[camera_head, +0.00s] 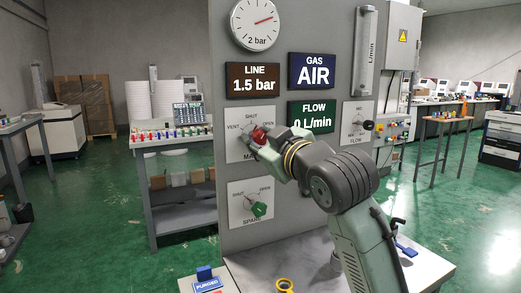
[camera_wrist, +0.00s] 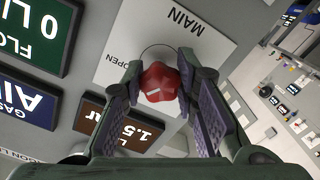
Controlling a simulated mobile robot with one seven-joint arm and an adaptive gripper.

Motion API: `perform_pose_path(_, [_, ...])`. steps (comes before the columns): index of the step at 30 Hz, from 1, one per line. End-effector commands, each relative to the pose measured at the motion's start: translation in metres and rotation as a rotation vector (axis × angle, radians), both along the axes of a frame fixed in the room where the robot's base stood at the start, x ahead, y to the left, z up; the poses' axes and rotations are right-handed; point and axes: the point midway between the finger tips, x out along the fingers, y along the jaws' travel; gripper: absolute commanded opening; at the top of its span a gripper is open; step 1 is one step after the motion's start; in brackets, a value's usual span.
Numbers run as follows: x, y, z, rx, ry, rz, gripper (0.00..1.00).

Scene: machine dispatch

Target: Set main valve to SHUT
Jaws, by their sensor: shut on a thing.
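The main valve is a red knob (camera_head: 258,134) on a white plate (camera_head: 233,150) marked VENT, SHUT and OPEN, set on the grey panel. In the wrist view the red knob (camera_wrist: 159,82) sits between the two fingers, and a short white mark shows on its face. My gripper (camera_head: 259,139) is shut on the knob; it also shows in the wrist view (camera_wrist: 160,84). The fingers hide part of the plate, including the VENT and SHUT words in the wrist view, where OPEN and MAIN are readable. Which label the knob points to is hard to tell.
Below is a plate with a green knob (camera_head: 259,209). To the right is a FLOW plate with a black knob (camera_head: 368,125). Signs read LINE 1.5 bar (camera_head: 252,82), GAS AIR (camera_head: 311,71) and FLOW 0 L/min (camera_head: 311,115). A gauge (camera_head: 255,22) is above.

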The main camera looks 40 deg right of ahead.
Motion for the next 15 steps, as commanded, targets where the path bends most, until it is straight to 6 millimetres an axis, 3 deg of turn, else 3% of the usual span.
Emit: perform_pose_path(15, [0.0004, 0.0004, -0.0006, -0.418, 0.101, 0.002, 0.00])
